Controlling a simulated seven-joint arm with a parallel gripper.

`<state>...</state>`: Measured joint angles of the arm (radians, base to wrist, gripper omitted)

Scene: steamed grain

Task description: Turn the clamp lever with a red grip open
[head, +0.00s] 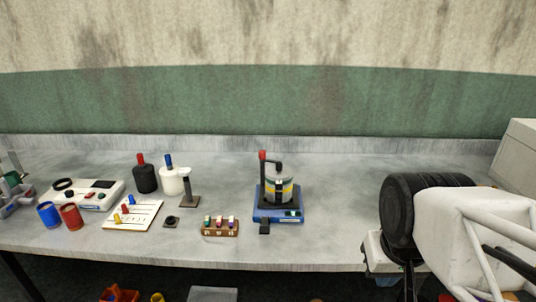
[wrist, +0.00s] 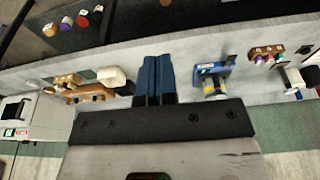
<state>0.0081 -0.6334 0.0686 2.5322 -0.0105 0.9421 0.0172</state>
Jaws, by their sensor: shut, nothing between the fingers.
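The clamp device stands on a blue base (head: 268,216) near the middle of the bench in the head view. Its black lever is upright at the left of a grey and yellow canister (head: 279,188), and the red grip (head: 262,155) is at the lever's top. In the wrist view the blue base (wrist: 211,72) lies to the right of my gripper (wrist: 157,58), clear of the fingers. The red grip cannot be made out there. My gripper's two blue fingers are together, empty and apart from the device. In the head view my arm is at the right.
A small rack (head: 220,229) with coloured tops stands left of the device. A black bottle (head: 146,178), a white bottle (head: 171,183) and a white board (head: 134,213) are further left. The bench between the device and my arm looks clear. A green and cream wall rises behind.

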